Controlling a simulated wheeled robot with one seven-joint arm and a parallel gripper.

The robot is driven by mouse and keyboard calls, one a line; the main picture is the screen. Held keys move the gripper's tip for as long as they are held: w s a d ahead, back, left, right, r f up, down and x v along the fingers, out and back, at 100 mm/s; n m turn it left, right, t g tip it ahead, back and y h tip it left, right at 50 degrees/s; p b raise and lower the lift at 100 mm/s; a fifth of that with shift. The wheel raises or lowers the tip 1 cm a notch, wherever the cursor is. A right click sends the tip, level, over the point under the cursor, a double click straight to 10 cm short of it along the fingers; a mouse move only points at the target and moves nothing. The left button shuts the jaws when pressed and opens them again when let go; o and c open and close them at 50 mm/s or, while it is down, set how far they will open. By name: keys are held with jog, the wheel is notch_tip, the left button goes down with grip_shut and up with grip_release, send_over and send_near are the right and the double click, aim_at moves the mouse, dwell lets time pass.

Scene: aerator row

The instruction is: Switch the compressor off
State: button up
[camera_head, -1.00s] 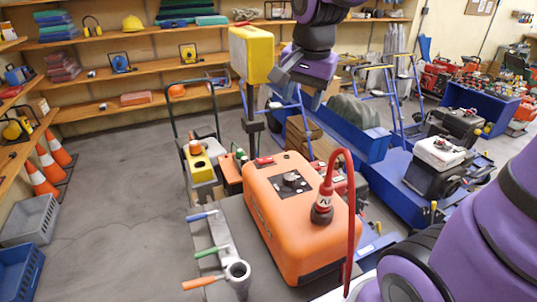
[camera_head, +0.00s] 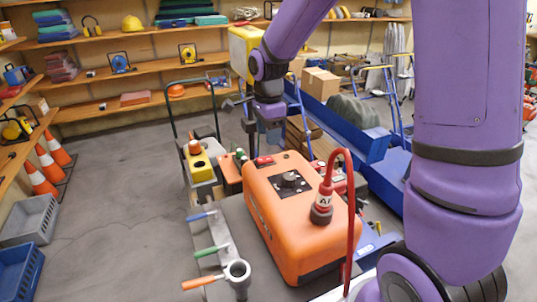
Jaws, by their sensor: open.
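The orange compressor (camera_head: 275,225) stands in the middle foreground. Its top carries a dark panel with a round grey knob (camera_head: 290,180), a small red part (camera_head: 264,160) at the far edge, and a red hose fitting (camera_head: 322,203) at the right. I cannot tell which of these is the off switch. My gripper (camera_head: 262,130) is open and empty. In the picture it is just above the compressor's far edge, near the red part, and does not appear to touch it. Its fingertips are small and partly lost against the background.
A bar with blue, green and orange handles (camera_head: 212,250) is left of the compressor. A red hose (camera_head: 352,220) arches at its right. Blue carts (camera_head: 345,125) lie behind.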

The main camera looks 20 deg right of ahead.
aim_at(268, 159)
notch_tip(268, 159, down, 8)
jog(key=shift+r, duration=0.25)
